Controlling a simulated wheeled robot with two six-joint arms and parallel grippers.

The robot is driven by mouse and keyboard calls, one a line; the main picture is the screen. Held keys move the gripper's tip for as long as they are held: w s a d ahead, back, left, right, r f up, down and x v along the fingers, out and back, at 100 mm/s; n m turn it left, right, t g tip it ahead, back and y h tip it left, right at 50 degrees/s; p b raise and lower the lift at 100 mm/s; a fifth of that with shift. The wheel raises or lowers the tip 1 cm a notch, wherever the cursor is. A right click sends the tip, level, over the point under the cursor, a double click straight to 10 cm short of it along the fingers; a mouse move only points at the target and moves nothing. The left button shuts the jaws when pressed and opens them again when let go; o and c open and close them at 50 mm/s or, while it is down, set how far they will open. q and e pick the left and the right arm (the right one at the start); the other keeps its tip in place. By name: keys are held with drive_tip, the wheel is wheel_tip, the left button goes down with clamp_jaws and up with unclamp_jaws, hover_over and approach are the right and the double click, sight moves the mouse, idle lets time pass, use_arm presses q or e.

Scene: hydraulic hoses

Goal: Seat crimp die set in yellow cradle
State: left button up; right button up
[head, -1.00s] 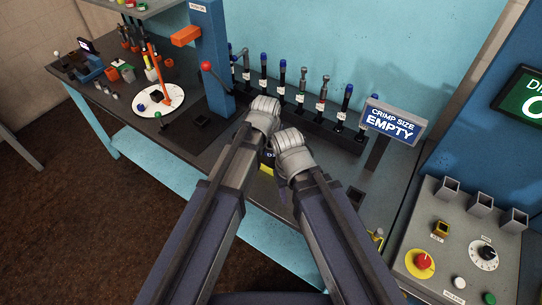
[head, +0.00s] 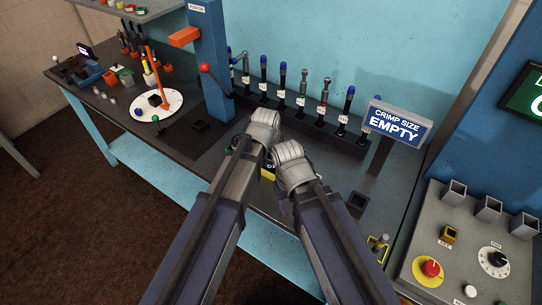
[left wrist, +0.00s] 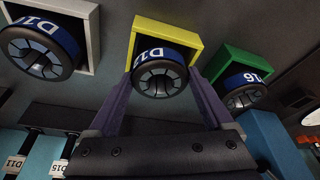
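The yellow cradle (left wrist: 168,27) is in the middle of the left wrist view. A round black die set (left wrist: 159,79) with a blue "D1…" band sits at it and covers its near rim; I cannot tell if it is fully down. My left gripper (left wrist: 160,75) has its purple fingers on both sides of this die set, apparently shut on it. In the head view the yellow cradle (head: 267,174) shows only partly between my wrists. My right gripper (head: 285,207) is beside it at the right, its fingers mostly hidden by my arm.
A white cradle (left wrist: 94,25) and a green cradle (left wrist: 242,61) flank the yellow one, each with a die set. Behind stands a rack of hoses (head: 325,128). A blue post (head: 211,65) is at left, an "EMPTY" sign (head: 398,124) and control panel (head: 453,262) at right.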

sight(269, 171)
use_arm(q)
drive_tip(key=shift+o, duration=1)
drive_tip(key=shift+r, duration=0.1)
use_arm(e)
drive_tip(key=shift+r, duration=0.1)
use_arm(q)
drive_tip(key=p+v, duration=1.1)
drive_tip(key=v, duration=0.1)
drive_tip(key=shift+p, duration=0.4)
use_arm(e)
wheel_tip(269, 171, up, 12)
drive_tip(key=shift+f, duration=0.2)
